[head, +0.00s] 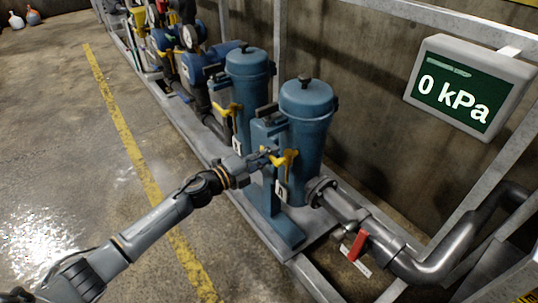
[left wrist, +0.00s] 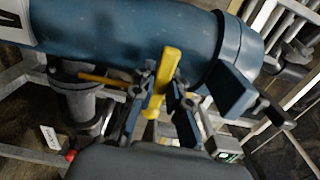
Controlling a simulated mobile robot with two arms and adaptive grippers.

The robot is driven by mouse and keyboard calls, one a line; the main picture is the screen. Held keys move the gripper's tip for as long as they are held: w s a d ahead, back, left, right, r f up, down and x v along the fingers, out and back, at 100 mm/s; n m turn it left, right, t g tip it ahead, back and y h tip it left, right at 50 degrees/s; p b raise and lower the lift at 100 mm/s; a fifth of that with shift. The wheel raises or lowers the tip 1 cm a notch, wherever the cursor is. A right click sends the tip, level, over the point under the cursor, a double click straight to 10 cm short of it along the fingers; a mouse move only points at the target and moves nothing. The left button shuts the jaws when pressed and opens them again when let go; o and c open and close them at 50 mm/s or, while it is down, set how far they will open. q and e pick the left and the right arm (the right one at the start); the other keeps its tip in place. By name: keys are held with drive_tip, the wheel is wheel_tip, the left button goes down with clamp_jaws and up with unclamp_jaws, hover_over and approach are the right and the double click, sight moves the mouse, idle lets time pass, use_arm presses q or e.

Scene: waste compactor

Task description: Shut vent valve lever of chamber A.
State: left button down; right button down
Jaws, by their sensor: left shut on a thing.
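Chamber A (head: 309,135) is the nearer blue upright canister, with a small white plate marked A (head: 281,193) low on its side. A yellow lever (head: 287,163) sits on the front of this chamber. My left gripper (head: 271,156) reaches it from the left and is shut on the lever. In the left wrist view the lever (left wrist: 168,66) stands between the two dark fingers (left wrist: 158,98), with chamber A's blue body (left wrist: 120,40) behind. Part of the lever is hidden by the fingers. My right gripper is not in view.
A second blue canister (head: 248,88) with its own yellow lever (head: 226,110) stands behind chamber A. A red lever (head: 357,246) sits on the grey pipe at right. A display (head: 468,88) reads 0 kPa. The floor left of the yellow line (head: 130,140) is mostly clear.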

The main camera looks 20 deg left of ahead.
use_arm(q)
drive_tip(key=c, duration=1.3)
unclamp_jaws()
drive_tip(key=shift+s, duration=0.1)
drive_tip(key=v, duration=1.2)
